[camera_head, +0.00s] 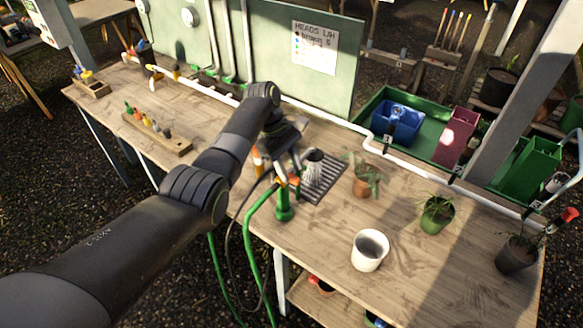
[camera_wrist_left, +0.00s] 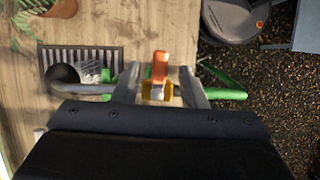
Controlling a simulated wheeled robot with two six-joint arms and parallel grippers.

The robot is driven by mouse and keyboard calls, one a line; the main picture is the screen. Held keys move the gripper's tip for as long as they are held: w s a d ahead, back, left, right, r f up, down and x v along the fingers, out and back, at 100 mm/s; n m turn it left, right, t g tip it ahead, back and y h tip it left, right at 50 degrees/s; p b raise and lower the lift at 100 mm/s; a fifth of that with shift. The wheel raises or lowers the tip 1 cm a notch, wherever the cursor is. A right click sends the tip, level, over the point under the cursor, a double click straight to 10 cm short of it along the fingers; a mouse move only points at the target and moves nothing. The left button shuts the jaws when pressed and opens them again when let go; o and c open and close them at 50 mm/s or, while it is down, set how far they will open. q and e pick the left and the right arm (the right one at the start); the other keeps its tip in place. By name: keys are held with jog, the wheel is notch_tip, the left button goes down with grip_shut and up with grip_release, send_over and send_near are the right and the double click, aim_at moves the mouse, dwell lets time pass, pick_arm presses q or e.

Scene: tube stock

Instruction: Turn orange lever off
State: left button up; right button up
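The orange lever (camera_wrist_left: 160,66) sits on a brass-coloured valve body (camera_wrist_left: 157,91) in the left wrist view. My left gripper (camera_wrist_left: 158,72) is open, with one finger on each side of the lever and a gap visible on both sides. In the head view, my left gripper (camera_head: 284,150) is above the green post (camera_head: 284,206) at the table's front edge and hides much of the valve. A grey spray head (camera_wrist_left: 65,74) is beside it over a slotted drain grate (camera_head: 329,184). Pale speckles at its mouth look like running water. My right gripper is out of view.
A white cup (camera_head: 369,250) and potted plants (camera_head: 436,213) stand right of the valve. A white pipe (camera_head: 345,122) runs along the table's back. A wooden rack (camera_head: 157,133) holds small coloured pieces. A green hose (camera_head: 246,232) hangs off the front edge.

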pick_arm(q)
jog(key=shift+x, duration=1.05)
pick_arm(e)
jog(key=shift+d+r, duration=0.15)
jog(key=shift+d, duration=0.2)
pick_arm(q)
grip_shut()
